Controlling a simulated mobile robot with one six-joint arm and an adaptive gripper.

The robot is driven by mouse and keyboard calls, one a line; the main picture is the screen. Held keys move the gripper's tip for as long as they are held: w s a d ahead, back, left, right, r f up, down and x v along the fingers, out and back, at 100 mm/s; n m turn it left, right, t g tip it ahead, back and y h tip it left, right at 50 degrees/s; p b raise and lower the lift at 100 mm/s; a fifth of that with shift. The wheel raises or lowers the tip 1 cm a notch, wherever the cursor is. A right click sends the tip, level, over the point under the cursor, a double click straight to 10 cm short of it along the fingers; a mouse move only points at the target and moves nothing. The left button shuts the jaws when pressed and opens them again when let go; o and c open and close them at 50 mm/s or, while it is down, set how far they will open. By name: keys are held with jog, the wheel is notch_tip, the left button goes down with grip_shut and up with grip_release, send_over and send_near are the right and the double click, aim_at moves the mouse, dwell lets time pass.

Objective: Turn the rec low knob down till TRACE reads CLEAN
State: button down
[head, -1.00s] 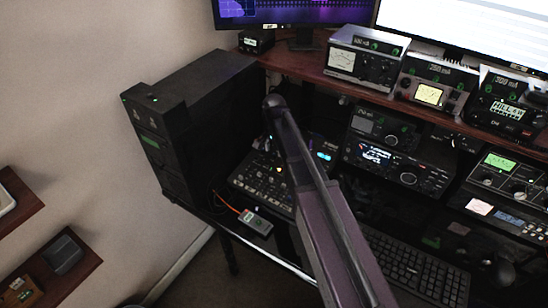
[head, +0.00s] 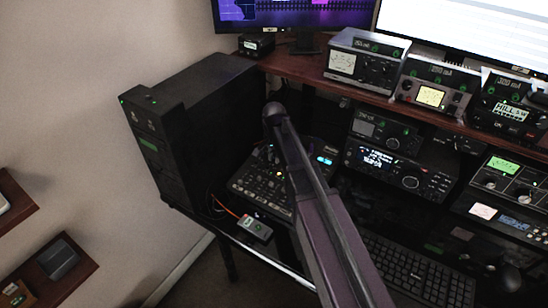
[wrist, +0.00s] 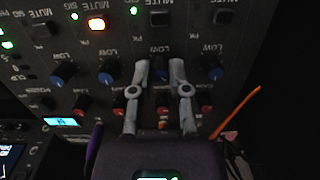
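In the wrist view, rows of knobs cross a dark mixer panel, blue ones labelled LOW above red ones. My gripper (wrist: 160,68) is over this panel, its two grey fingers apart on either side of one blue LOW knob (wrist: 161,74). I cannot tell whether the fingers touch it. The strip name "rec" is not readable. In the head view the mixer (head: 262,186) lies on the desk beside the black tower, and my arm covers its right part and my gripper. No readout marked TRACE is legible; a small grey box (head: 256,229) with a green display sits at the desk's front edge.
Other blue LOW knobs (wrist: 109,70) (wrist: 212,68) and red knobs (wrist: 80,107) stand close to the fingers. An orange cable (wrist: 236,110) runs at the right. A black tower (head: 190,120) stands left of the mixer, a keyboard (head: 415,272) and radios (head: 395,175) to its right.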

jog(key=shift+n, duration=0.5)
jog(key=n, duration=0.7)
jog(key=shift+n+h, duration=0.4)
dwell(0.4)
jog(key=c, duration=0.6)
grip_release()
jog(key=shift+m, duration=0.4)
